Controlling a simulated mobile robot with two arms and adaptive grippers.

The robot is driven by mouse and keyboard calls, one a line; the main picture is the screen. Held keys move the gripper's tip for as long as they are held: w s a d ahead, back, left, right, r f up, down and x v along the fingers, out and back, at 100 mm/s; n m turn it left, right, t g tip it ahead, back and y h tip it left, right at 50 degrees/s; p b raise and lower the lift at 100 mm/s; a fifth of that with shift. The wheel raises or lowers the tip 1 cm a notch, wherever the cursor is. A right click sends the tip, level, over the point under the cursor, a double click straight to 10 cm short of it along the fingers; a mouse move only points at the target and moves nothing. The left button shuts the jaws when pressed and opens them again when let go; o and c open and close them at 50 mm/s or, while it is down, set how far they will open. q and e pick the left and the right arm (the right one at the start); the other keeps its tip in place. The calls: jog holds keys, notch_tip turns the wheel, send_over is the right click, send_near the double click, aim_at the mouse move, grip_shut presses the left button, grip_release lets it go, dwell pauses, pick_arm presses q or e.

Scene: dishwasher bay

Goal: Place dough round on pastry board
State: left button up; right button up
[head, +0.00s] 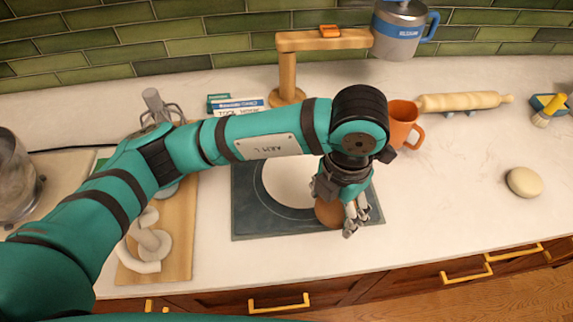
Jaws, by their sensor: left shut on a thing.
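My left gripper (351,217) is over the right front part of a dark square board (245,222), which has a pale round area (285,180) inside a thin ring. The gripper is shut on a brown rounded thing (327,213), mostly hidden by the hand. I cannot tell whether this is the dough round, or whether it touches the board. A cream, rounded, dough-like lump (524,181) lies on the counter at the right, apart from the gripper. The dark board looks like the pastry board; my arm covers part of it. My right gripper is not in view.
An orange mug (402,125) stands close behind my wrist. A rolling pin (460,102) lies behind on the right. A wooden stand (288,72) with a steel jug (398,32) rises at the back. A wooden board (180,255) with utensils is at left. The right counter is mostly clear.

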aim_at(299, 179)
pick_arm(q)
jog(key=w+a, duration=0.1)
jog(key=w, duration=0.1)
jog(key=w+a+p, duration=0.1)
jog(key=w+a, duration=0.1)
jog(key=w+a+p, duration=0.1)
jog(key=w, duration=0.1)
jog(key=shift+w+a+f, duration=0.1)
jog(key=shift+w+a, duration=0.05)
jog(key=shift+a, duration=0.05)
jog(key=w, duration=0.1)
jog(key=w+a+p, duration=0.1)
jog(key=w+a, duration=0.1)
jog(key=shift+w+a+f, duration=0.1)
jog(key=shift+w+f, duration=0.25)
jog(key=shift+w, duration=0.15)
jog(key=shift+a+f+p, duration=0.1)
jog(key=shift+f+p, duration=0.15)
jog(key=shift+p, duration=0.15)
notch_tip(299, 179, down, 3)
jog(key=shift+r+p, duration=0.1)
jog(key=shift+p, duration=0.7)
jog(key=shift+f+b, duration=0.35)
jog(key=shift+f, duration=0.05)
jog(key=o, duration=1.3)
jog(key=shift+o, duration=0.2)
jog(key=shift+r, duration=0.1)
